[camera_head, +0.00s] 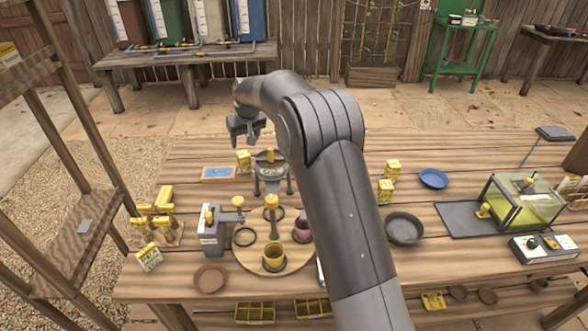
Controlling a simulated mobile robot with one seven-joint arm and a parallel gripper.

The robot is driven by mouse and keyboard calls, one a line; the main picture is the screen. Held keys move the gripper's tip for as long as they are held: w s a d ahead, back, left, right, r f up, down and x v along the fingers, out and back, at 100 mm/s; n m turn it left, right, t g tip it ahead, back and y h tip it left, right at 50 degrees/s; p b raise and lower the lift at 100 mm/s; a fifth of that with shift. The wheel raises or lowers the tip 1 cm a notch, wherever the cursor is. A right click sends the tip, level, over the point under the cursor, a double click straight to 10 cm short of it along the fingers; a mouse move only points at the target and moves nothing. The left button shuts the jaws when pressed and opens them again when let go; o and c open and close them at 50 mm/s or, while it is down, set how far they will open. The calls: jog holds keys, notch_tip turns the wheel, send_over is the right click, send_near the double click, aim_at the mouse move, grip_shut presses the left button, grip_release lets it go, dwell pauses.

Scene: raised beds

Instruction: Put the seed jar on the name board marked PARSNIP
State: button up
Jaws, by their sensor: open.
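My gripper (246,134) is open and empty, held above the back left of the wooden table. My arm reaches up across the middle and hides part of the tabletop. No lettering reading PARSNIP is legible, so I cannot tell which thing is that name board. A small blue panel with an orange frame (218,173) lies flat below and left of my gripper. I cannot single out the seed jar for sure. A yellow cup (273,258) and a maroon cup (302,230) stand on a round wooden board (247,259).
A grey stand (271,166) stands behind the round board. Small yellow-and-white boxes (148,257) are scattered about. A dark bowl (405,228), a blue dish (433,179) and a yellow-green glass case (521,203) are at right. A wooden shelf rack (80,235) stands at left.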

jog(key=s+d+r+m+t, duration=0.1)
jog(key=s+d+r, duration=0.75)
jog(key=s, duration=0.25)
jog(key=s+d+r+m, duration=0.1)
jog(key=s+d+r, duration=0.75)
jog(key=s, duration=0.25)
jog(key=s+d+f+m, duration=0.1)
jog(key=s+d, duration=0.1)
jog(key=s, duration=0.6)
jog(key=s+d+f+m+h, duration=0.1)
jog(key=s+d+f, duration=0.1)
jog(key=s, duration=0.7)
jog(key=s+d+f+m, duration=0.1)
jog(key=s+d, duration=0.3)
jog(key=s, duration=0.4)
jog(key=shift+s+f+t+h, duration=0.25)
jog(key=shift+s+t+h, duration=0.05)
jog(key=shift+s+h, duration=0.1)
